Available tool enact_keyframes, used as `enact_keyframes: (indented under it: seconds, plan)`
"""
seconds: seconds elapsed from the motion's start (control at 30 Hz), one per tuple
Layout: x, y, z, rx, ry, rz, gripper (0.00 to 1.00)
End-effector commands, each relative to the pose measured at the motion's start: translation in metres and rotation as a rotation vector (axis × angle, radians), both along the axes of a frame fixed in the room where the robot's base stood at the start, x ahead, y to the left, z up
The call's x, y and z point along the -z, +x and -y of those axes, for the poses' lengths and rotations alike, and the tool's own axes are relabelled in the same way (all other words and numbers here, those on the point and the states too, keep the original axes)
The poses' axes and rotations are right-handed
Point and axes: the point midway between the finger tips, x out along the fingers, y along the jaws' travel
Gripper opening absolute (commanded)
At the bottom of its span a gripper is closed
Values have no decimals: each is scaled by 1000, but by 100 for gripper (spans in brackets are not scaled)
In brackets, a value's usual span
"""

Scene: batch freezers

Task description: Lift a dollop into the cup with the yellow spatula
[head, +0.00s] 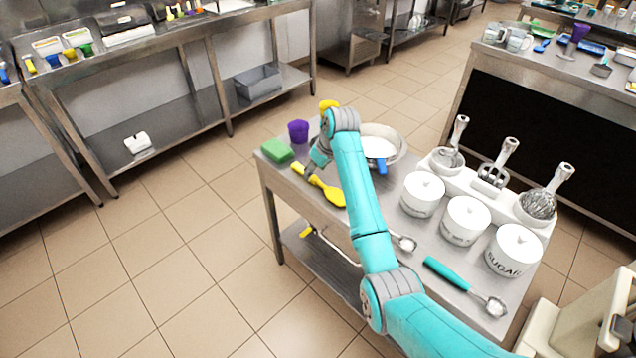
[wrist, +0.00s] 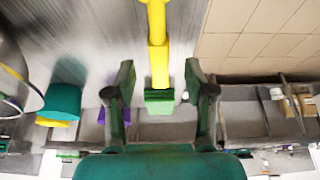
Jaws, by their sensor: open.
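The yellow spatula (head: 330,193) lies on the steel table, its broad head toward the right and its handle toward the green sponge. My gripper (head: 309,174) is at the handle end. In the wrist view my open fingers (wrist: 159,72) stand either side of the yellow handle (wrist: 157,50), with gaps on both sides. A purple cup (head: 298,131) stands near the table's far left corner; purple also shows behind one finger. A metal bowl (head: 396,138) holds white stuff (head: 378,148), with a blue-handled tool (head: 381,167) at its rim. My arm hides part of the table.
A green sponge (head: 277,150) lies close to my gripper. A yellow object (head: 328,105) shows behind my arm. White canisters (head: 423,195), a whisk stand (head: 447,161) and a teal-handled scoop (head: 447,273) crowd the right side.

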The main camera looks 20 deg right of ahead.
Motion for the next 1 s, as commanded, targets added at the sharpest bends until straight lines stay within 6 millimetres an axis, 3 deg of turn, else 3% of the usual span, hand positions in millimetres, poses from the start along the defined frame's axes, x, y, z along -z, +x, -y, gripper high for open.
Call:
enact_keyframes:
  seconds: [0.23,0.53,0.77,1.0]
  plan:
    - [29,11,-3,0,0,-2,54]
    - [33,13,-3,-1,-1,0,54]
    - [33,13,-3,0,0,0,0]
    - [33,13,-3,0,0,0,0]
